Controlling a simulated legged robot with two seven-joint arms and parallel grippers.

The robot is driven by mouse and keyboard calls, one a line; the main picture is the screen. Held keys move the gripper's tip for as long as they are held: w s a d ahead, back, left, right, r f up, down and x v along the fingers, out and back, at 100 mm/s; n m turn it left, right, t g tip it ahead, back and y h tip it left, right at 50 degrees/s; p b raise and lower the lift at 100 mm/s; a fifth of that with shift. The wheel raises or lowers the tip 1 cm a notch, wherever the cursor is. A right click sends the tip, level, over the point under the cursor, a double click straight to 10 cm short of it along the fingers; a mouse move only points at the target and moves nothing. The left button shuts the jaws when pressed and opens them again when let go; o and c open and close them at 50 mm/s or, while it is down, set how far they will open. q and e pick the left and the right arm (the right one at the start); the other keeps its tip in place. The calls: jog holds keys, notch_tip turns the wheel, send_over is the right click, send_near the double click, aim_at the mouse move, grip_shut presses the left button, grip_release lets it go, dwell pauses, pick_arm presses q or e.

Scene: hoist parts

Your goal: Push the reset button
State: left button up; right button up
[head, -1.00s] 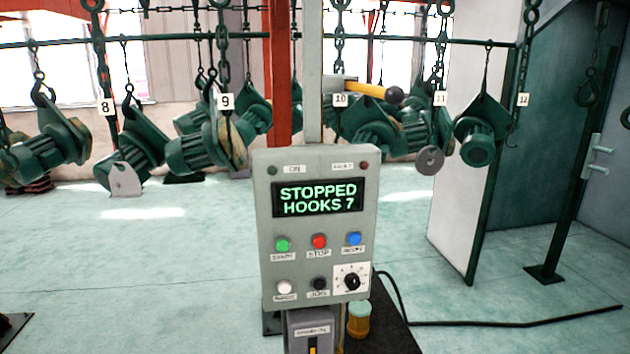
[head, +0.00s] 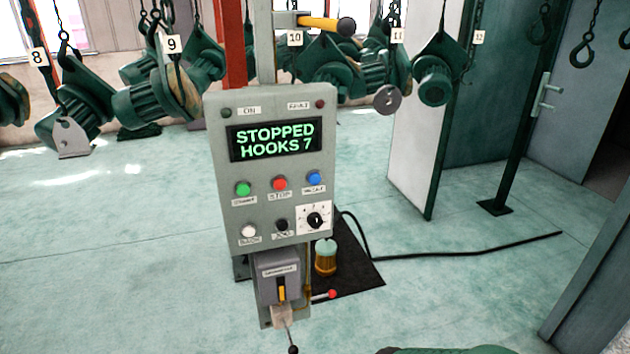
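The grey control panel (head: 229,205) stands upright on a post in the middle of the view. Its screen (head: 276,139) reads "STOPPED HOOKS 7". The blue button (head: 314,179) is at the right of the upper button row, above a small label too blurred to read surely, which looks like reset. The red stop button (head: 280,183) and the green button (head: 243,189) are left of it. Below are a white button (head: 249,231), a black button (head: 281,225) and a rotary knob (head: 315,219). Neither of my grippers is in view.
A grey switch box (head: 279,265) with a yellow handle is below the panel. An amber jar (head: 325,260) stands on a black mat (head: 360,279). A cable (head: 470,252) runs right across the floor. Green hoists (head: 437,75) hang behind. A green object (head: 445,350) shows at the bottom edge.

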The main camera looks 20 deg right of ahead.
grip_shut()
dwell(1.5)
